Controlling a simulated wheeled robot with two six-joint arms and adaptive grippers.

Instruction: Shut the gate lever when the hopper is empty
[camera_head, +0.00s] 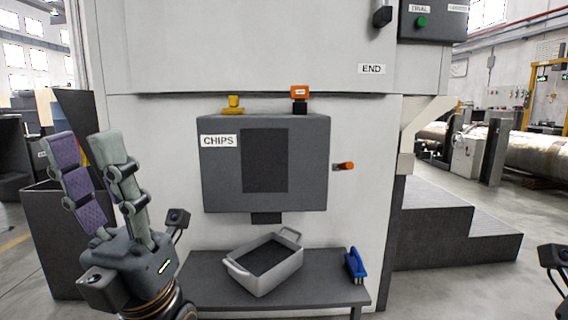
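The grey hopper (220,180) labelled CHIPS is mounted on a pale machine wall. Its dark front window (264,160) shows no visible contents, and I cannot tell whether it is empty. A short dark spout (266,217) sits under it. An orange-tipped lever (345,166) sticks out at the hopper's right side; it looks like the gate lever, roughly level. My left gripper (82,142) is open and empty, fingers pointing up, left of the hopper and apart from it. At the right edge only a dark piece (554,256), probably of my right arm, shows; its fingers are out of view.
A pale grey tray (282,278) stands on a dark bench (210,291) below the spout, with a blue brush (355,264) to its right. A yellow fitting (233,103) and an orange-topped fitting (300,94) sit on the hopper. Dark steps (440,225) stand right.

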